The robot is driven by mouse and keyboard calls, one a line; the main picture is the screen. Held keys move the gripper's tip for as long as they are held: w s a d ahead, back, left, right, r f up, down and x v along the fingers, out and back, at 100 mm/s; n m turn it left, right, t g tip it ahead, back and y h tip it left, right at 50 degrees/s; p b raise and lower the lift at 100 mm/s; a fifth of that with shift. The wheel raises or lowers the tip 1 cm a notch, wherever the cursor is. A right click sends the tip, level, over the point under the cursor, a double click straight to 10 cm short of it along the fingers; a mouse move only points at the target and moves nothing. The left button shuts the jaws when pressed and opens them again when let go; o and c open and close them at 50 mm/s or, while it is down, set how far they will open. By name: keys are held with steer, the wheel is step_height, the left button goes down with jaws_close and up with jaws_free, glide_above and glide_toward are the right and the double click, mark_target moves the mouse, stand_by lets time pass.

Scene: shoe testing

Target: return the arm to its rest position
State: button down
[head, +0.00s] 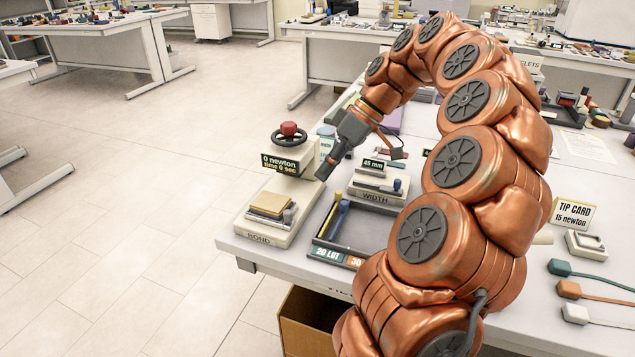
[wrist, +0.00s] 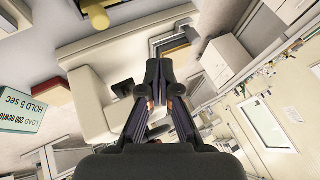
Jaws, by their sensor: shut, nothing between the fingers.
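My copper arm rises over the right side of the bench (head: 232,242) and bends down toward the left. My gripper (head: 322,176) points down and left in the head view, above the bench, close to the bond tester and the width gauge. In the wrist view my gripper (wrist: 158,66) has its dark fingers together at the tips, with nothing held. Part of the bench behind the arm is hidden.
The bond tester (head: 258,228) stands at the bench's left edge, reading 0 newton. An open cardboard box (head: 305,325) sits below.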

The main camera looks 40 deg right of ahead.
steer(key=shift+v, duration=2.05)
